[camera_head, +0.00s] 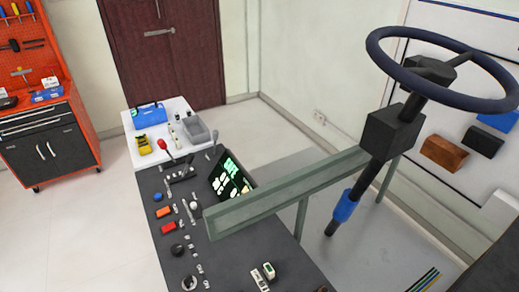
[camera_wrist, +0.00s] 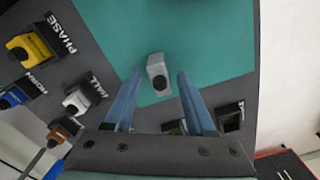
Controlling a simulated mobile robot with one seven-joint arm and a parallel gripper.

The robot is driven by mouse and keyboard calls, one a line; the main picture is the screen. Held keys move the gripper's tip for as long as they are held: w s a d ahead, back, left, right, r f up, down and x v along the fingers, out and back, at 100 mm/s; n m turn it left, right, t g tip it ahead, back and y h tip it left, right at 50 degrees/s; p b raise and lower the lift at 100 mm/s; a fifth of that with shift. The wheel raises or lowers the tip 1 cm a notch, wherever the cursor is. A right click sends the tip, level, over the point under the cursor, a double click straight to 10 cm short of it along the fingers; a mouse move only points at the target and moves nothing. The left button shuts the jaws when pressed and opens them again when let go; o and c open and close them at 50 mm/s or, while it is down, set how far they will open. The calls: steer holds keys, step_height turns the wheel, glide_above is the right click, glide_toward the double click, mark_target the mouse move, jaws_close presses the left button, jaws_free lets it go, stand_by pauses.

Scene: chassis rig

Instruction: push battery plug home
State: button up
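In the wrist view my gripper (camera_wrist: 160,74) is open, with two blue fingers spread apart. A small light grey block with a dark round end (camera_wrist: 157,72) shows between the fingertips, with a gap on each side. It is over a teal surface (camera_wrist: 205,50). I cannot tell whether this block is the battery plug or how deep the fingers reach. Yellow (camera_wrist: 31,44), white (camera_wrist: 80,99) and blue (camera_wrist: 13,97) connectors sit in dark holders at the left, one labelled PHASE. My gripper is not seen in the head view.
In the head view, a dark bench (camera_head: 228,262) carries several small parts and a screen with green text (camera_head: 230,177). A grey-green beam (camera_head: 290,190) and a steering wheel (camera_head: 441,102) stand at the right. A red tool cabinet (camera_head: 72,90) is at left, with clear floor before it.

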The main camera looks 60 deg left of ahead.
jaws_close()
